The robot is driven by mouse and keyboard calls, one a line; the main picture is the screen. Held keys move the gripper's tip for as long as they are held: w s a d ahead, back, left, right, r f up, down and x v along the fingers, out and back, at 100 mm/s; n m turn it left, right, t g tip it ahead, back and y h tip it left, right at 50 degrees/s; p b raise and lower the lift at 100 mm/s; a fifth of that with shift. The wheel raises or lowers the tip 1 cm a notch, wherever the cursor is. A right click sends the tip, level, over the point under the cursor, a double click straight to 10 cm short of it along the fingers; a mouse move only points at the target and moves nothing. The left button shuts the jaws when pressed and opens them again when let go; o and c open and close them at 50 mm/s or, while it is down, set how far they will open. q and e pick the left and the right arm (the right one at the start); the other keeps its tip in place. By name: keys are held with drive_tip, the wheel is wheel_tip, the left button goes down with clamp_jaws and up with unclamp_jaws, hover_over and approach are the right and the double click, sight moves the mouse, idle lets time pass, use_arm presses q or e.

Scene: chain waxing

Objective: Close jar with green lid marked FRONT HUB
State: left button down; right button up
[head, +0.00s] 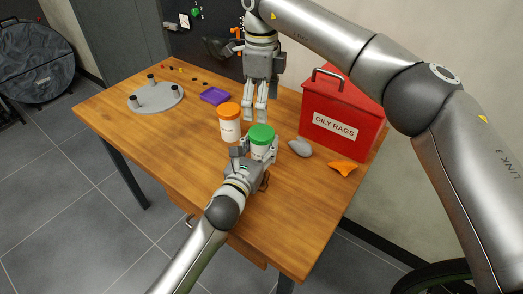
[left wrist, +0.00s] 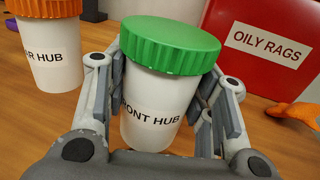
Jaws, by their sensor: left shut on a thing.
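The FRONT HUB jar (left wrist: 152,115) is white, with a ribbed green lid (left wrist: 170,44) on top of it. In the head view the green lid (head: 262,134) shows above the white jar body (head: 259,151). My left gripper (head: 258,158) is shut around the jar body, its fingers (left wrist: 160,105) on both sides below the lid. The jar stands upright; I cannot tell how tightly the lid sits. My right gripper (head: 257,112) points down just behind the jar, apart from the lid. Its finger opening is unclear.
A white jar with an orange lid (head: 229,123), lettering ending in "R HUB", stands left of the green-lidded jar. A red OILY RAGS box (head: 343,112), a grey lump (head: 300,147) and an orange piece (head: 342,168) lie right.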

sight(261, 132)
drive_tip(key=n, duration=0.9)
drive_tip(key=shift+n, duration=0.4)
drive_tip(key=n, duration=0.4)
drive_tip(key=shift+n, duration=0.4)
drive_tip(key=n, duration=0.4)
drive_tip(key=shift+f, duration=4.05)
